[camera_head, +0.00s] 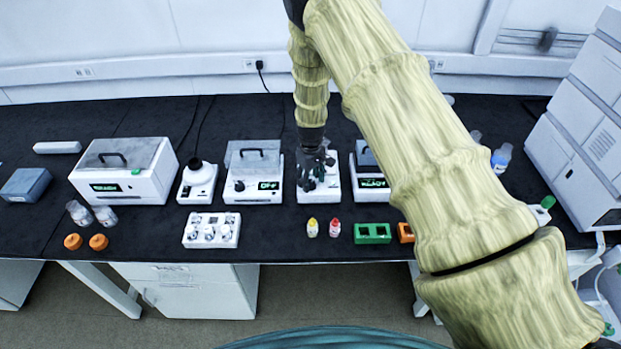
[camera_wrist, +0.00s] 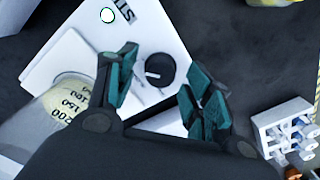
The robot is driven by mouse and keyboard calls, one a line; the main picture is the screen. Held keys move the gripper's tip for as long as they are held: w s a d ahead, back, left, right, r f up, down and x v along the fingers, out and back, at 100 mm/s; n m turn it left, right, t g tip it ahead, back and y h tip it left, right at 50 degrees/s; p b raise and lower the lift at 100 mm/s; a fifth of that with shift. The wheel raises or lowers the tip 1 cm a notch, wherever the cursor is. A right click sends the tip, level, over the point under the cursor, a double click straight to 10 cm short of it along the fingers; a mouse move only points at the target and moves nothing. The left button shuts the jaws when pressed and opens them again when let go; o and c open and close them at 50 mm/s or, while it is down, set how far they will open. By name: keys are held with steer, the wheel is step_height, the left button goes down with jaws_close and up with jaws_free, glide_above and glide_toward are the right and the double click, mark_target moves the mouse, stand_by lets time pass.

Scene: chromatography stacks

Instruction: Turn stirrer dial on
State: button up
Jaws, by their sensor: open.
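The stirrer (camera_head: 332,190) is a white box on the black bench, partly hidden under my gripper in the head view. In the wrist view the stirrer (camera_wrist: 45,62) shows large, with part of its label and a pale round light with a green rim. Its dial (camera_wrist: 160,70) is a dark round knob with a white mark. My gripper (camera_wrist: 160,85) is open, with its teal-padded fingers on either side of the dial. I cannot tell whether they touch it. A glass vessel with volume marks (camera_wrist: 66,100) stands on the stirrer. My gripper (camera_head: 315,178) also shows in the head view.
A device with a lit display (camera_head: 254,178) stands left of the stirrer, another display device (camera_head: 371,184) right. Two small bottles (camera_head: 312,228) and a green rack (camera_head: 373,233) are in front. A white vial rack (camera_wrist: 285,122) is at right in the wrist view.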

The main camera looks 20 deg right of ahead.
steer(key=shift+f, duration=0.3)
steer(key=c, duration=1.1)
steer(key=shift+o, duration=0.2)
